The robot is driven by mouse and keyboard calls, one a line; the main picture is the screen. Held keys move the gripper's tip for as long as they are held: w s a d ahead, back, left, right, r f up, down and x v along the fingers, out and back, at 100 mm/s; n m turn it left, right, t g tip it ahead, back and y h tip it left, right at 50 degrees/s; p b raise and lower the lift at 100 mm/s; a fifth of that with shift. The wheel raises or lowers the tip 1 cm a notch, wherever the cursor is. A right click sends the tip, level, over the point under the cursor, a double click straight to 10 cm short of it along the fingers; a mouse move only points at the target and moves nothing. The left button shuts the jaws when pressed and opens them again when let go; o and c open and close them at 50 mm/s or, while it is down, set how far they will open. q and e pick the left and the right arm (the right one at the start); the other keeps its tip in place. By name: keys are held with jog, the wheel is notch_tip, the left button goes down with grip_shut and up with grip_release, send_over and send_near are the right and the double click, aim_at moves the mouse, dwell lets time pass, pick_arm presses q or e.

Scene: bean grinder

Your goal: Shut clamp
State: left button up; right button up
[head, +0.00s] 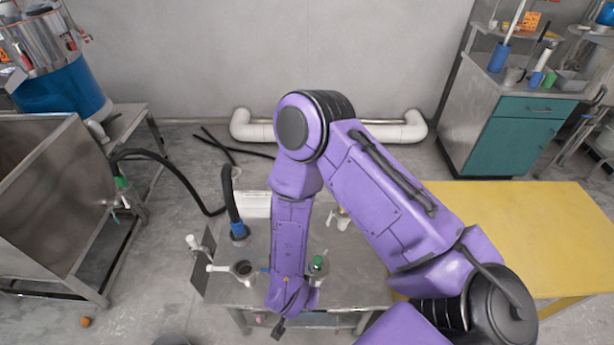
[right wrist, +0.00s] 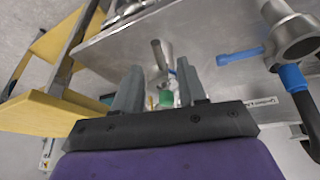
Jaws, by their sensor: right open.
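My right gripper (right wrist: 160,84) is open, with its two grey fingers apart and nothing visibly held. In the head view it (head: 279,328) shows as a small dark tip at the table's front. Between and beyond the fingers in the wrist view are a green part (right wrist: 166,98) and a grey metal cylinder (right wrist: 159,52). A metal ring-shaped fitting (right wrist: 290,36) with blue handles lies to the right, apart from the fingers. In the head view a ring fitting (head: 242,269) with a white handle sits left of my forearm. Which part is the clamp, and its state, I cannot tell.
The metal table (head: 350,290) is partly hidden by my purple arm. A black hose with a blue collar (head: 238,230) stands at its back left. A green-topped fitting (head: 318,263) is close right of my forearm. A yellow table (head: 510,225) is at right.

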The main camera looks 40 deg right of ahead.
jog(key=v, duration=0.5)
dwell(0.3)
jog(key=s+d+f+n+b, duration=0.2)
jog(key=s+d+f+b, duration=0.1)
jog(key=s+d+f, duration=0.2)
jog(key=s+d+f+n+t+b, duration=0.1)
jog(key=s+d+f+b, duration=0.3)
jog(key=f, duration=0.5)
jog(key=shift+s+d+f+n+y, duration=0.4)
jog(key=shift+s+d+n, duration=0.1)
jog(key=shift+d, duration=0.5)
